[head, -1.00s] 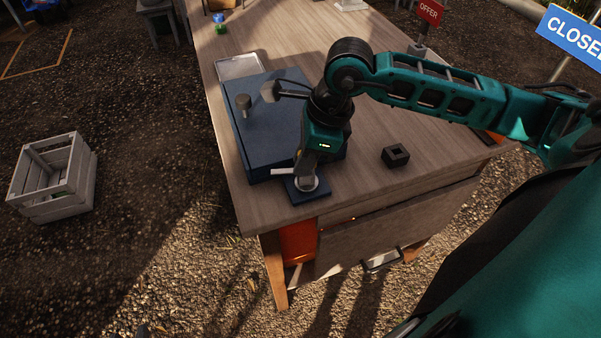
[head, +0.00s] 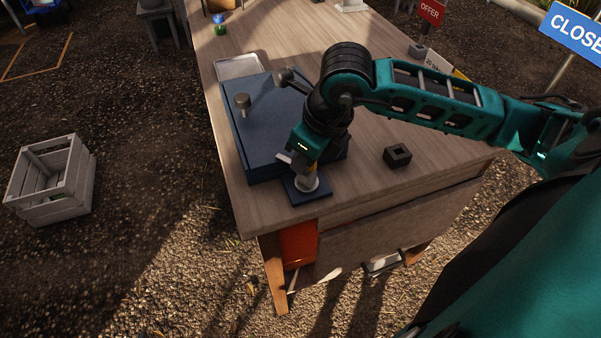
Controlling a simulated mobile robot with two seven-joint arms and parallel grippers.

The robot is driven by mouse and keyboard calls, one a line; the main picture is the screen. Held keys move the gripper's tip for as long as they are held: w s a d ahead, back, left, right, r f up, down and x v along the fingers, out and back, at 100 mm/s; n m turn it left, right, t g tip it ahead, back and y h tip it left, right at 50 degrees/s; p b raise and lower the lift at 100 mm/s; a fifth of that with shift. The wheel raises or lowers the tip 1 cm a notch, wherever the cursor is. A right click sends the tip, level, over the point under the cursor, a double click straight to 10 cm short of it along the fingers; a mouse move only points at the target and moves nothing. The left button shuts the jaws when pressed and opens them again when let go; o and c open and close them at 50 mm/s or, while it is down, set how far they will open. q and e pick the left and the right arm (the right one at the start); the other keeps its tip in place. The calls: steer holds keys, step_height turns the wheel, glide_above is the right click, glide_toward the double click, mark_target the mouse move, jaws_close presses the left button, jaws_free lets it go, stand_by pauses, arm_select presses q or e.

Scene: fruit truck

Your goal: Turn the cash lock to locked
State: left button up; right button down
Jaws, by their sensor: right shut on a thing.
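A blue cash box (head: 258,128) lies on the wooden table, with a grey knob (head: 242,101) standing on its lid. At its front side is a small dark blue plate (head: 296,197) with a round light-grey lock (head: 309,186) on it. My right gripper (head: 302,175) reaches down over this lock and is shut on it. The fingers hide part of the lock, so I cannot tell which way it is turned. My left gripper is not in view.
A small dark square block with a hole (head: 397,156) stands on the table right of my gripper. A pale tray (head: 240,67) lies behind the box. The table's front edge is close. A wooden crate (head: 50,180) stands on the ground at left.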

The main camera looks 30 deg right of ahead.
steer(key=shift+s+a+f, duration=0.15)
steer(key=shift+s+f, duration=0.05)
steer(key=shift+s, duration=0.1)
steer(key=m, duration=0.3)
steer(key=shift+a+h+b, duration=0.1)
steer(key=shift+h+b, duration=0.2)
steer(key=shift+h, duration=0.1)
steer(key=shift+m+h, duration=0.4)
steer(key=shift+m, duration=1.8)
steer(key=c, duration=1)
jaws_free()
steer(key=shift+w+r+h, duration=0.1)
steer(key=shift+r+h, duration=0.05)
steer(key=shift+h, duration=0.15)
steer(key=shift+c, duration=0.2)
steer(key=shift+r, duration=0.1)
